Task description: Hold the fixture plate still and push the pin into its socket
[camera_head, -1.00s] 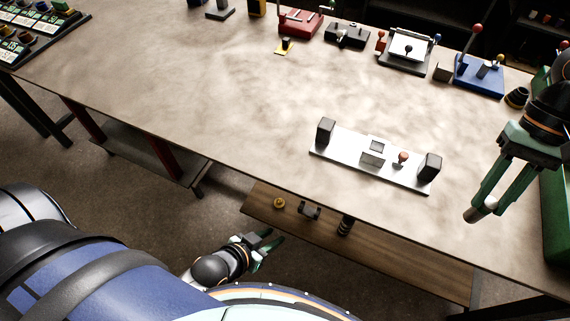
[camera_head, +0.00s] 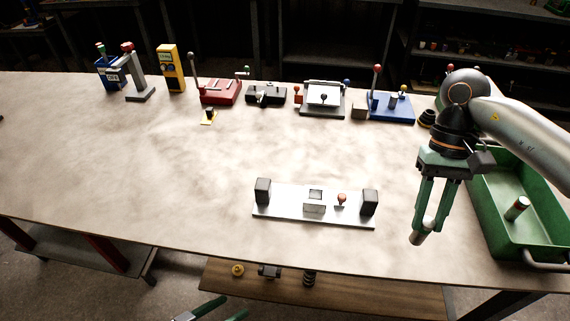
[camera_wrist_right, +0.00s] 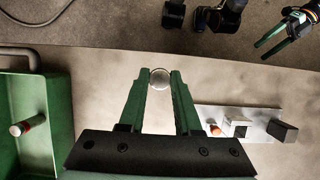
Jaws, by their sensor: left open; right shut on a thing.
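The fixture plate (camera_head: 283,210), a flat silver strip with a dark block at each end, lies on the table near its front edge. A small grey block with a square opening (camera_head: 315,200) sits mid-plate, beside a small red-topped knob (camera_head: 341,199). My right gripper (camera_head: 428,220) points down, right of the plate and apart from it. It is shut on a light metal pin (camera_head: 418,237), whose round end shows between the fingertips in the right wrist view (camera_wrist_right: 159,79). My left gripper (camera_head: 216,311) is open, below the table's front edge, mostly cut off by the frame.
A green bin (camera_head: 485,205) stands at the right with a red-banded cylinder (camera_head: 517,208) in it. Several devices line the back, including a red one (camera_head: 221,92) and a blue one (camera_head: 392,107). The table's left and middle are clear.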

